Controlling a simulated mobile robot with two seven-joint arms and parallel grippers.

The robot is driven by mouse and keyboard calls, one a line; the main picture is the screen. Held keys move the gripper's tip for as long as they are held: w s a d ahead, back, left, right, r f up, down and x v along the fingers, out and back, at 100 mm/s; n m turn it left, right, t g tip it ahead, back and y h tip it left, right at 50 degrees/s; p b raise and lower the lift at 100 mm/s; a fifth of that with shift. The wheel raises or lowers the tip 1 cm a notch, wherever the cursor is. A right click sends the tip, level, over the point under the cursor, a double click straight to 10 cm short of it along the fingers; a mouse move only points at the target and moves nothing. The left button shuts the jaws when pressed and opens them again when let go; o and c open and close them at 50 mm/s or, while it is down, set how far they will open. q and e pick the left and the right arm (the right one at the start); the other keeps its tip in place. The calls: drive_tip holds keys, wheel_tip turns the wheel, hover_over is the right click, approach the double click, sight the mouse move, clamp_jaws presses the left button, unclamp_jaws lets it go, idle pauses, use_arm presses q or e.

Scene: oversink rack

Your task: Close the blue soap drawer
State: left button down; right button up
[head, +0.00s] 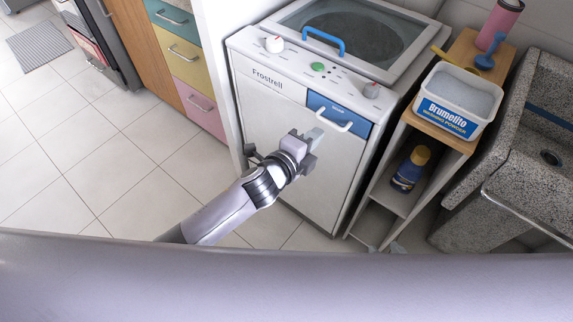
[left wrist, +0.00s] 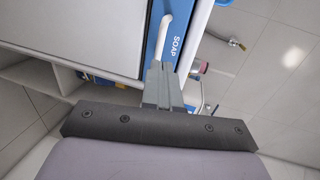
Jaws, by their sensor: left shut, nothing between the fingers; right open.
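The blue soap drawer (head: 358,125) is at the upper right of the white washing machine's front (head: 275,135). Its face looks close to flush with the front; I cannot tell whether a small gap is left. It has a white handle (head: 335,125). In the left wrist view the drawer's blue face (left wrist: 180,28) carries the word SOAP, with the handle (left wrist: 163,35) beside it. My left gripper (head: 314,134) is shut and empty, its fingertips at the handle's lower left end in the head view. The fingertips (left wrist: 161,66) overlap the drawer's face in the left wrist view; contact is unclear. My right gripper is not in view.
The machine's top has a lid with a blue handle (head: 323,39) and knobs. To its right, a wooden-topped shelf (head: 440,131) holds a washing powder tub (head: 459,98) and a blue bottle (head: 411,168). A stone sink (head: 515,155) stands further right.

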use_arm(q)
drive_tip(key=v, duration=0.9)
drive_tip(key=shift+s+a+p, duration=0.25)
drive_tip(key=shift+p, duration=0.2)
drive_tip(key=s+a+f+n+y, duration=0.2)
drive_tip(key=s+a+f+n, duration=0.1)
drive_tip(key=a+n, duration=0.3)
drive_tip(key=s+a+f+n+g+y, duration=0.1)
drive_tip(key=s+a+f+n, duration=0.3)
drive_tip(key=n, duration=0.5)
drive_tip(key=s+a+f+n+g+y, duration=0.1)
drive_tip(key=s+a+f+n+y, duration=0.2)
drive_tip(key=s+a+n, duration=0.4)
drive_tip(key=shift+s+a+f+n, duration=0.25)
drive_tip(key=shift+a+f+n, duration=0.1)
drive_tip(key=shift+a, duration=0.55)
drive_tip(key=shift+w+d, duration=0.1)
drive_tip(key=shift+d, duration=0.05)
